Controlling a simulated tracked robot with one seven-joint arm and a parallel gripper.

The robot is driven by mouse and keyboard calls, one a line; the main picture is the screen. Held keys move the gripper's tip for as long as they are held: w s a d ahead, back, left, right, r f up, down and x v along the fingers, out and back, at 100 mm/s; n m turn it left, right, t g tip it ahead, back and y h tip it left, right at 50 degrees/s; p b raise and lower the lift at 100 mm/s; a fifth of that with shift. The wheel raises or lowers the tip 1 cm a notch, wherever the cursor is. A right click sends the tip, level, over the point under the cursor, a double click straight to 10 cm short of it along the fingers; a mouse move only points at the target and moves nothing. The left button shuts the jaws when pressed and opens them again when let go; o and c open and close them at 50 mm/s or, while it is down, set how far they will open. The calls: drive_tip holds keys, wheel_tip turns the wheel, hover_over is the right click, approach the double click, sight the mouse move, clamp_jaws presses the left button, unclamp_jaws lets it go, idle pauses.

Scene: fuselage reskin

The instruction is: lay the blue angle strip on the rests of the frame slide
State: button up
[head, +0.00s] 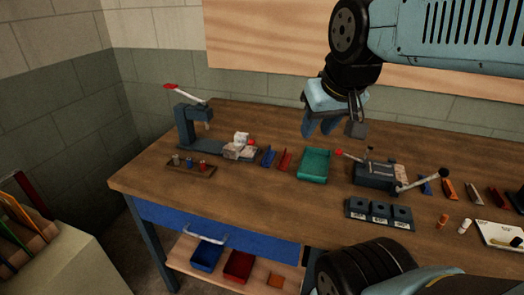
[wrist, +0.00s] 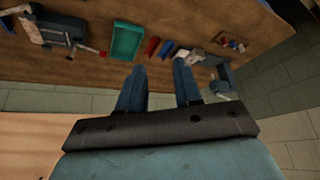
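A short blue strip (head: 268,157) lies on the bench left of a red strip, and it also shows in the wrist view (wrist: 168,49). My gripper (head: 321,131) is above the back of the bench, fingers apart and empty, also in the wrist view (wrist: 159,67).
A teal tray (head: 314,165) and a red strip (head: 284,161) lie between the blue strip and the fixture. A lever press (head: 190,130) stands at the left. A dark three-part block (head: 380,214) is at the front.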

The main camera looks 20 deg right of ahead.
drive_tip(key=shift+a, duration=0.1)
drive_tip(key=shift+w, duration=0.15)
drive_tip(key=m+g+h, duration=0.2)
drive_tip(key=m, duration=0.5)
hover_over(269, 156)
drive_tip(key=s+a, duration=0.1)
drive_tip(key=s, duration=0.1)
drive_tip(key=f, duration=2.2)
drive_tip(key=shift+w+a+f, duration=0.15)
drive_tip(key=shift+w+a, duration=0.05)
drive_tip(key=shift+w, duration=0.05)
drive_tip(key=shift+a+x, duration=0.1)
drive_tip(key=shift+x, duration=1.3)
drive_tip(key=shift+a+x, duration=0.15)
drive_tip(key=shift+x, duration=1.25)
drive_tip(key=shift+f, duration=0.2)
drive_tip(key=shift+h, duration=0.3)
drive_tip(key=shift+c, duration=0.5)
